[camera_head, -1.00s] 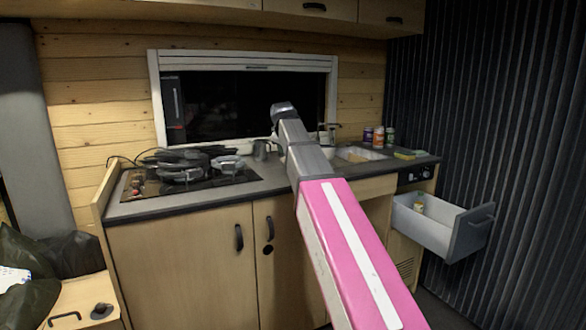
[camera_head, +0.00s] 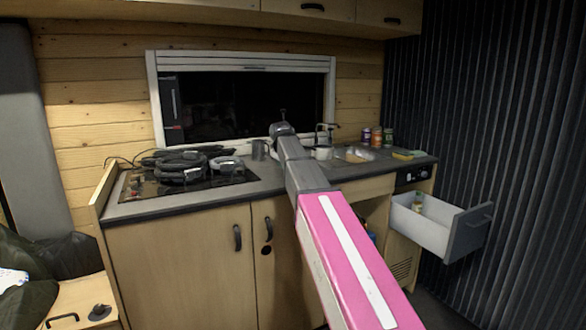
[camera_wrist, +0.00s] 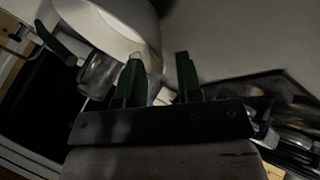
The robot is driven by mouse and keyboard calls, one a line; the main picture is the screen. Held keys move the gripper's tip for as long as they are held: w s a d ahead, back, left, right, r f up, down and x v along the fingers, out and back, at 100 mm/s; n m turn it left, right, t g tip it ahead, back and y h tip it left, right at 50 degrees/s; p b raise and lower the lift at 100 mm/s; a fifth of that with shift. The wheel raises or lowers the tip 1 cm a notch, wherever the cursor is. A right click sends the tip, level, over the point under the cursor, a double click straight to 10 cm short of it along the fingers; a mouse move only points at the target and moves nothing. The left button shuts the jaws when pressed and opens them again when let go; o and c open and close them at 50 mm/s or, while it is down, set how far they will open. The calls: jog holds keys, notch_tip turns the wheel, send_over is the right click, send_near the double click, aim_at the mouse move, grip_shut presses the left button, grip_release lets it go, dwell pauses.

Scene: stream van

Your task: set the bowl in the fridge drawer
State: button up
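A white rounded thing, which looks like the bowl (camera_wrist: 115,25), fills the top left of the wrist view, close to my gripper (camera_wrist: 158,72). The gripper's two green fingers stand apart. The white edge shows behind and between them; I cannot tell if they touch it. In the head view a small white shape, perhaps the bowl (camera_head: 322,153), shows by the sink just right of my arm. My gripper is hidden there behind my arm. The fridge drawer (camera_head: 425,232) is pulled out at the right, with a small bottle (camera_head: 418,202) inside.
A metal mug (camera_head: 260,149) stands left of my arm, near the hob with dark pans (camera_head: 185,166). Several jars (camera_head: 377,137) and a sponge (camera_head: 402,155) sit at the counter's right end. A dark ribbed wall (camera_head: 500,110) is close beside the drawer.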

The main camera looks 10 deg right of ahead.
jog(key=shift+x, duration=0.85)
grip_shut()
jog(key=shift+r, duration=0.15)
jog(key=shift+r, duration=1.35)
jog(key=s+a+r, duration=0.6)
jog(key=a+r, duration=0.2)
jog(key=a, duration=0.1)
jog(key=shift+s, duration=0.4)
jog(key=shift+a, duration=0.15)
